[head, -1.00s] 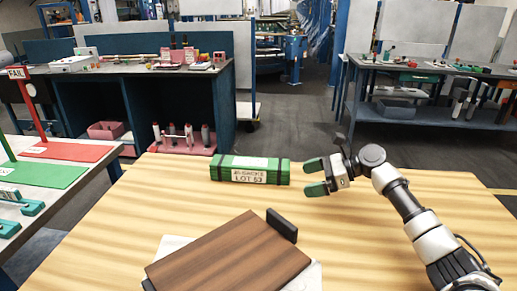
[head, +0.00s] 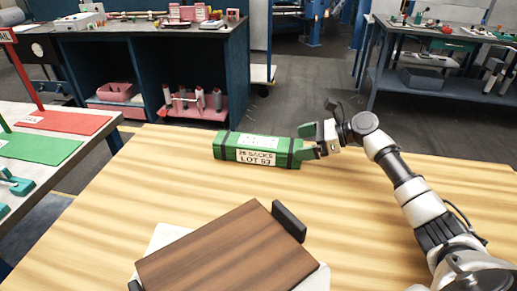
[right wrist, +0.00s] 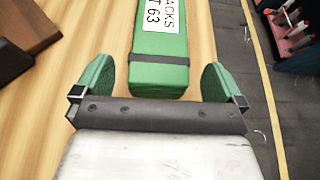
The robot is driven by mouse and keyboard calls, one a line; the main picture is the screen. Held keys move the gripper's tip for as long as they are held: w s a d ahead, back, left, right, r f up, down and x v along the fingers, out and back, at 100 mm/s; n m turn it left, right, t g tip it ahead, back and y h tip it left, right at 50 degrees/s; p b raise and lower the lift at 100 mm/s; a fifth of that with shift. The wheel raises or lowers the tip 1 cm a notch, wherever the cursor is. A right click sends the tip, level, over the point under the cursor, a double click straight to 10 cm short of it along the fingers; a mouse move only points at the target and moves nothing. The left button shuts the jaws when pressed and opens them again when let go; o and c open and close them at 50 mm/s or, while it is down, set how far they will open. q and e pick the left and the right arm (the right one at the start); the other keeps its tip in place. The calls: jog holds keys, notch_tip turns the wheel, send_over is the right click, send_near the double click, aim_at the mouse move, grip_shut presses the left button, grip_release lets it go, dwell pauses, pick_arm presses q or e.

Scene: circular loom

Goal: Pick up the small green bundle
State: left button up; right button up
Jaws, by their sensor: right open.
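The green bundle (head: 258,150) lies on the wooden table, with dark straps near its ends and a white label reading "LOT 63". My right gripper (head: 305,142) is open at the bundle's right end in the head view. In the right wrist view the bundle (right wrist: 160,75) points in between the two green fingertips (right wrist: 157,85), its near end about level with them and a gap on each side. The left gripper is not in view.
A brown wooden board (head: 225,252) with dark end clamps lies on a white plate at the table's front. A side table with a green mat (head: 40,147) and a red mat (head: 65,121) stands at left. The wooden table (head: 370,215) is bare around the bundle.

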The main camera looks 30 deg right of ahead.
aim_at(287, 144)
jog(key=x, duration=0.4)
jog(key=shift+w+a+f, duration=0.1)
jog(key=shift+a, duration=0.05)
jog(key=c, duration=1.1)
jog(key=shift+c, duration=0.5)
jog(key=shift+r, duration=0.2)
